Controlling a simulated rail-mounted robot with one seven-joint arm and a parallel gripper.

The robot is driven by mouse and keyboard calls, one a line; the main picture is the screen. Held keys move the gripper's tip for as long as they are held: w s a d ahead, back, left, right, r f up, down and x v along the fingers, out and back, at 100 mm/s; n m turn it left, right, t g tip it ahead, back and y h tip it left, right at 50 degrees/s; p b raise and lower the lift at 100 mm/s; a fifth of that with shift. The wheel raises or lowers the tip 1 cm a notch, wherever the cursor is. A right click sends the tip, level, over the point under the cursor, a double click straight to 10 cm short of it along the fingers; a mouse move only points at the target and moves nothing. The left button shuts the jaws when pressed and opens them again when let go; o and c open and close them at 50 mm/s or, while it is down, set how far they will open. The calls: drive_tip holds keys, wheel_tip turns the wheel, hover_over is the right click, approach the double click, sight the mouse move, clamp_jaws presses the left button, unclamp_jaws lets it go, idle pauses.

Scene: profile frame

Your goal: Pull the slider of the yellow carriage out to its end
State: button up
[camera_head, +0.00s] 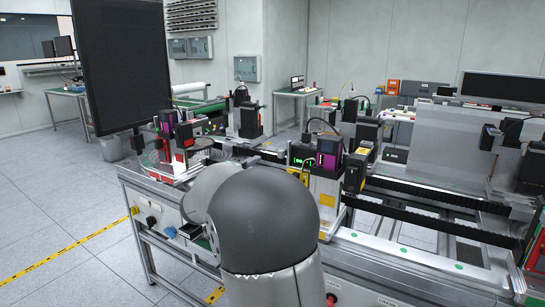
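I cannot tell for certain which part is the yellow carriage or its slider. A black block with yellow markings (355,172) stands right of centre, at the left end of dark rails. A small yellow piece (299,175) shows left of it, under a black module with a green display (303,158). My arm, with a large dark rounded cap, fills the lower middle and covers part of the bench. My gripper does not show; the arm's far end is hidden behind that cap.
A metal-framed bench (160,210) runs across the middle, with several black and magenta devices on it. A big dark monitor (118,62) stands at the left. A grey upright plate (445,140) rises at the right behind the rails.

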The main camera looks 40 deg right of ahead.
sight(279, 155)
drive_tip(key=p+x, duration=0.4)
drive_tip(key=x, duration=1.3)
drive_tip(key=shift+p, duration=0.4)
